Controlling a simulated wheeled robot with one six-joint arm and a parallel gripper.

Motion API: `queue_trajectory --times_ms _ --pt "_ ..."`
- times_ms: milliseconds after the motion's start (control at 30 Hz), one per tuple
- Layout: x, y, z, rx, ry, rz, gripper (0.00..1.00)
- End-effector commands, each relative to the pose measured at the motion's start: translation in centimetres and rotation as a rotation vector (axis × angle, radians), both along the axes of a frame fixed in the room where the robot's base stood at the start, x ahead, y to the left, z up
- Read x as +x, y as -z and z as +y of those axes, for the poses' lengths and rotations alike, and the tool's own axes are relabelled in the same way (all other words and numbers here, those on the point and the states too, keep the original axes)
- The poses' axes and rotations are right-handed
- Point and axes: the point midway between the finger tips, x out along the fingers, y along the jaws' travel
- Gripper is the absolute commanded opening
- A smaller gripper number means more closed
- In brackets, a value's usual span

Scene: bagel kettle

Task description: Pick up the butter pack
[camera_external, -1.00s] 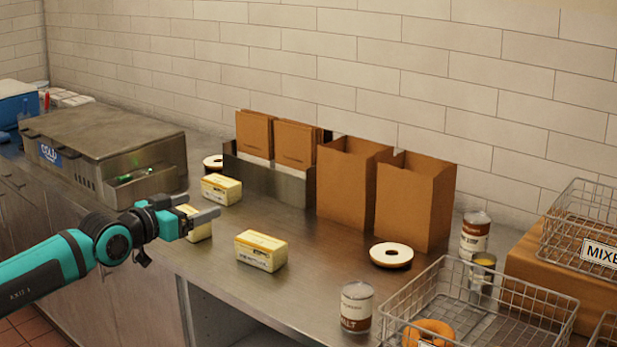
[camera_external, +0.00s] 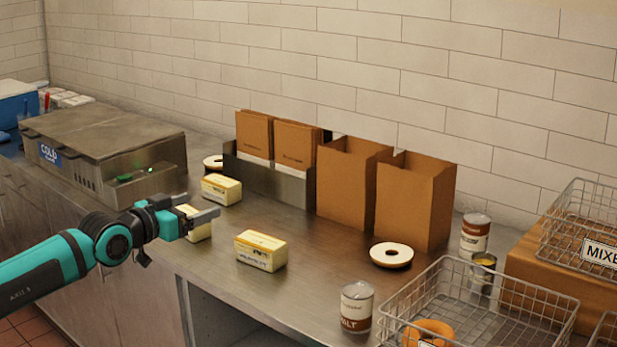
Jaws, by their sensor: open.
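Three pale yellow butter packs lie on the steel counter (camera_external: 300,237). One butter pack (camera_external: 221,189) is at the back, near the steel bag holder. Another butter pack (camera_external: 261,250) sits nearer the front, to the right of my gripper. The third butter pack (camera_external: 198,231) is partly hidden behind my gripper. My gripper (camera_external: 214,214) is open, its fingers pointing right, in front of or over that third pack in the picture. I cannot tell whether the fingers touch it or how far above it they are.
Brown paper bags (camera_external: 347,187) stand at the back against the wall. A steel cold unit (camera_external: 105,150) is at the left. Bare counter lies between the packs and bags.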

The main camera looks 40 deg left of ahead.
Motion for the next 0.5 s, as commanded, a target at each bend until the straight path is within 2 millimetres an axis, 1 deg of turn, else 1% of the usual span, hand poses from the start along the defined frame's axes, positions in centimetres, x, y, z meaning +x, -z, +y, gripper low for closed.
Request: queue_trajectory --times_ms 33,67,367,467,500 --pt "0.0 0.0 0.0 0.000 0.000 0.000 0.78" --pt "0.0 0.0 0.0 0.000 0.000 0.000 0.82" --pt "0.2 0.0 0.1 -0.004 -0.002 0.006 0.82" --pt "1.0 0.0 0.3 -0.024 -0.013 0.044 0.82" --pt "1.6 0.0 0.6 -0.041 -0.021 0.070 0.82"
